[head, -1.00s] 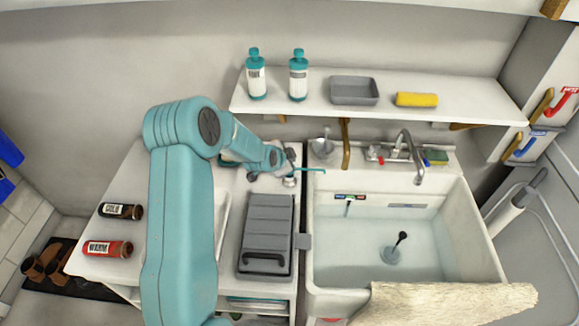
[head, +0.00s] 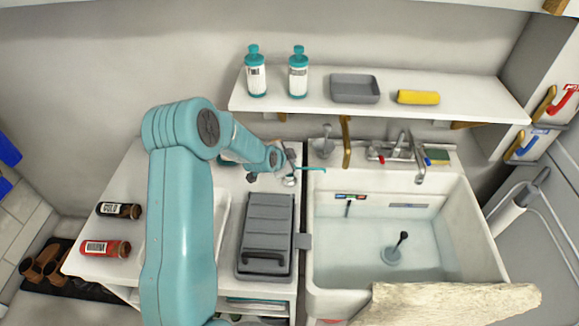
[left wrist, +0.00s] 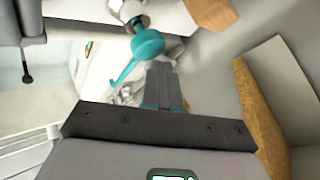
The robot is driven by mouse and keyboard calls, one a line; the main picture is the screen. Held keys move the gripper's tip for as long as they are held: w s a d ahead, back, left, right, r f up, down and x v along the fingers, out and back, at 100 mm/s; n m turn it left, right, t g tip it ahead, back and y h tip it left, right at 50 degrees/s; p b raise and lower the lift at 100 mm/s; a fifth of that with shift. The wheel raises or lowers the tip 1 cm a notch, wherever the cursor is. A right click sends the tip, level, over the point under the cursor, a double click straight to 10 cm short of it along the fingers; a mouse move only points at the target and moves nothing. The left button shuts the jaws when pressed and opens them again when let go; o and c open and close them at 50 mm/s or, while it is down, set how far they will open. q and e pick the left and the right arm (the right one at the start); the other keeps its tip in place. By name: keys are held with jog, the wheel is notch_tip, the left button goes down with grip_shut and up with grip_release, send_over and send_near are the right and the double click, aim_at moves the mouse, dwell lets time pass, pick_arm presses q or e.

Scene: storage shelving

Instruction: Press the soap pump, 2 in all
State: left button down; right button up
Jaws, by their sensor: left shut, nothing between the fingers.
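The soap pump's teal head (left wrist: 148,44), with a thin curved spout and a white collar, is right at the fingertips of my left gripper (left wrist: 161,68) in the left wrist view. The fingers are together with nothing between them. I cannot tell whether they touch the head. In the head view my left gripper (head: 284,163) is over the back right of the white counter, beside the sink, and the teal spout (head: 312,169) sticks out to its right. The pump's body is mostly hidden by the gripper. My right gripper is not in view.
A grey case (head: 266,225) lies on the counter in front of the pump. The sink (head: 330,240) is to the right. A shelf (head: 440,104) above holds two teal-capped bottles, a grey tray (head: 355,89) and a yellow roll (head: 417,97). Two jars lie on the left.

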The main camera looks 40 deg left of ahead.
pick_arm(q)
jog(key=shift+s+f+b, duration=0.1)
jog(key=shift+f+b, duration=0.9)
dwell(1.0)
jog(key=shift+r+p, duration=0.7)
jog(key=shift+r, duration=0.65)
jog(key=shift+r+p, duration=1.6)
jog(key=shift+r, duration=0.95)
